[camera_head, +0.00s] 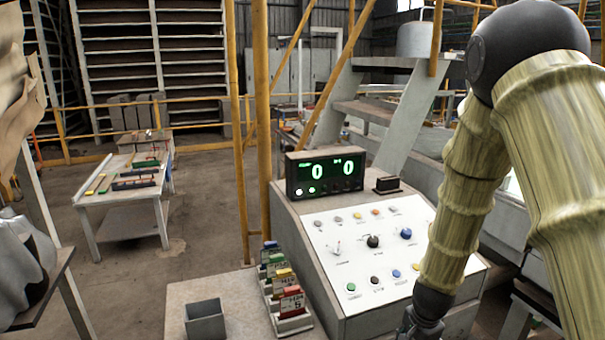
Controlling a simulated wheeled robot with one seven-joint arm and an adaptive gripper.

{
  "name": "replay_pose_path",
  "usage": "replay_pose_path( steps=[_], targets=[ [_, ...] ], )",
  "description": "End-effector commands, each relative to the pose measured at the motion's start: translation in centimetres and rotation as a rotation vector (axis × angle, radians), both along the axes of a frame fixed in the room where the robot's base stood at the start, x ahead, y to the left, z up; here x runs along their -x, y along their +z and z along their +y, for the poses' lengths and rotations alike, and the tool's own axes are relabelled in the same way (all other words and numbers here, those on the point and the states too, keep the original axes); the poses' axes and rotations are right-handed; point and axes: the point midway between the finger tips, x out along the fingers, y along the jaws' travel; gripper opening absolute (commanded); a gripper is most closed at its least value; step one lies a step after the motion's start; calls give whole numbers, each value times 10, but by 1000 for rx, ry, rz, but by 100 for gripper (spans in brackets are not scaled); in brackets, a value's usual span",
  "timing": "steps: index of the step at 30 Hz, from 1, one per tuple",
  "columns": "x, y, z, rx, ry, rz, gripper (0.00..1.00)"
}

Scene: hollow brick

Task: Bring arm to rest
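My arm comes in from the right, with a black joint at the top right and a wood-textured forearm reaching down. My gripper (422,328) is at the bottom edge, right of centre, and partly cut off by the frame. Its fingertips do not show clearly, so I cannot tell whether it is open or shut, or whether it holds anything. It hangs in front of the lower right part of the control console's white panel (365,250).
A display (325,172) reading two zeros stands on the console. A grey open box (205,319) and several coloured blocks in a holder (289,302) are on a low surface left of it. A white table (128,188) stands further left. Yellow posts (238,130) rise behind.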

Motion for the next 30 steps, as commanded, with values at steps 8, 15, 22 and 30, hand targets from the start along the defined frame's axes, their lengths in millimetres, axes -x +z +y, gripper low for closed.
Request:
replay_pose_path(
  steps=[8,15,22,30],
  targets=[
    [87,-124,-3,110,311,94,54],
    [168,-204,5,147,596,149,54],
    [250,-262,22,133,866,176,54],
    [325,-298,45,83,1103,166,54]
  ],
)
